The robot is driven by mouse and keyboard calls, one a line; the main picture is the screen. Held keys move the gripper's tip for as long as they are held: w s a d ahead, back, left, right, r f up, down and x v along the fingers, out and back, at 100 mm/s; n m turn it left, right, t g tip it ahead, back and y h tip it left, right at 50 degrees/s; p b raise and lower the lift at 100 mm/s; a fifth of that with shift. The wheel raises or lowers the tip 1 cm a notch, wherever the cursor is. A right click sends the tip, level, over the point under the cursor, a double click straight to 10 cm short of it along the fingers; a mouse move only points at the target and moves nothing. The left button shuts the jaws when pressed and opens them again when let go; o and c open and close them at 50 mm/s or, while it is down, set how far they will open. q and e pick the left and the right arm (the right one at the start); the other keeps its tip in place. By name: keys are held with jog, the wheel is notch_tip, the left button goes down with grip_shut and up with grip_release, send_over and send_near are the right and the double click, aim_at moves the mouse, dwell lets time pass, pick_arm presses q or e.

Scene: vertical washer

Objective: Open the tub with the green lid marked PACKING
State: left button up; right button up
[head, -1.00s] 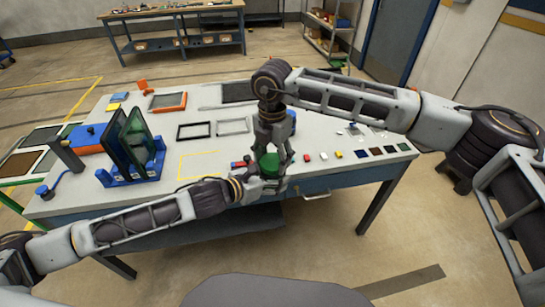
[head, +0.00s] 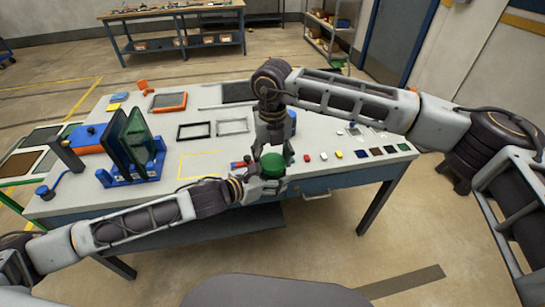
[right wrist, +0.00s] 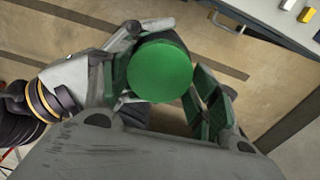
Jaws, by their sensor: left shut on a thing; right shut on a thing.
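The tub's green lid (head: 272,166) is in front of the table's near edge, and no lettering can be read on it. In the right wrist view the round green lid (right wrist: 160,72) sits between the fingers. My right gripper (head: 273,155) points down from above and is shut on the lid. My left gripper (head: 266,186) comes in from the left just below the lid and is shut on the tub, whose body is mostly hidden by the fingers. I cannot tell whether the lid is apart from the tub.
The table (head: 330,130) lies just behind the grippers. A blue rack (head: 130,172) with upright dark panels stands at its left. Small coloured blocks (head: 338,155) lie to the right of the lid. Flat frames (head: 194,131) lie further back. The floor in front is clear.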

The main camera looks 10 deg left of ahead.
jog(key=n, duration=0.8)
jog(key=shift+w+n, duration=0.1)
jog(key=shift+n, duration=0.3)
jog(key=n, duration=0.8)
jog(key=shift+n, duration=0.4)
jog(key=n, duration=0.4)
jog(key=shift+r+n, duration=0.1)
jog(key=shift+n, duration=0.2)
jog(key=n, duration=0.8)
jog(key=shift+n, duration=2.7)
